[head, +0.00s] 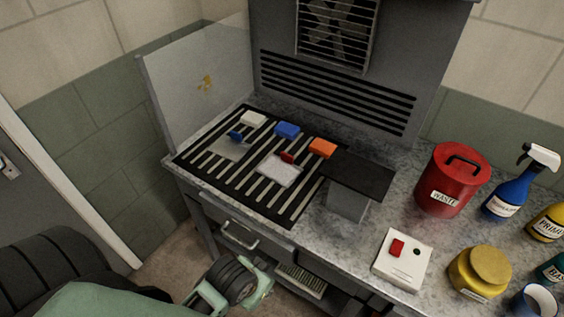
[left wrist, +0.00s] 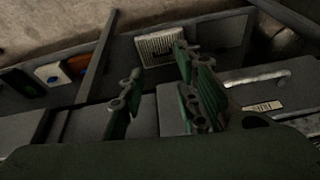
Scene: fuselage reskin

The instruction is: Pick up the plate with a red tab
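The plate with a red tab (head: 277,172) is a pale, thin square. It lies on the slotted black grille (head: 213,176) of the bench, its red tab (head: 287,157) at the far edge. A darker grey plate (head: 230,149) with a blue tab (head: 235,136) lies to its left. In the left wrist view my left gripper (left wrist: 158,95) has its two fingers apart with nothing between them. Green and black parts of my left arm show low in the head view, in front of the bench and below the plates. My right gripper is not in view.
A dark raised panel (head: 358,175) stands right of the plate. A red waste can (head: 452,181), spray bottle (head: 509,190) and switch box (head: 402,262) are farther right. A clear panel (head: 200,80) closes the left.

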